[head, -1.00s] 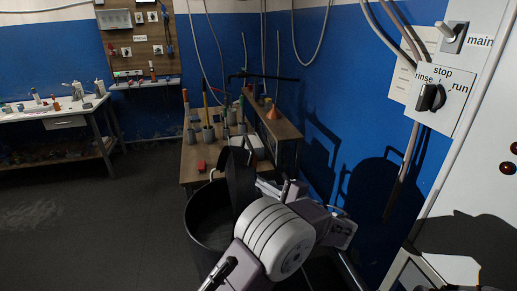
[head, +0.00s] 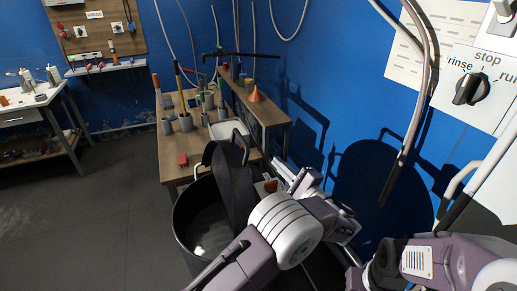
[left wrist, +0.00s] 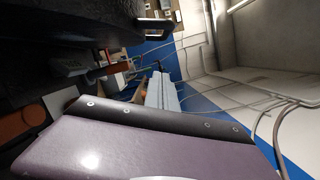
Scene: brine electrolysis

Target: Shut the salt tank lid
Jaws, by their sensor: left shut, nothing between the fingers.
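The salt tank (head: 182,238) is a round black drum at the lower middle of the head view. Its inside shows. Its black lid (head: 232,188) stands raised, nearly upright, on the right side of the rim, with a dark handle near its top. My left gripper (head: 282,172) is shut and empty, to the right of the lid. I cannot tell whether it touches the lid. In the left wrist view its pale fingers (left wrist: 160,92) show side by side. A dark surface, probably the lid (left wrist: 60,35), fills the top left there. My right gripper is out of view.
A wooden bench (head: 180,145) with tools, bottles and an orange funnel (head: 257,95) stands behind the tank. A blue wall runs close on the right, with a rotary switch (head: 470,88). The floor left of the tank is clear.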

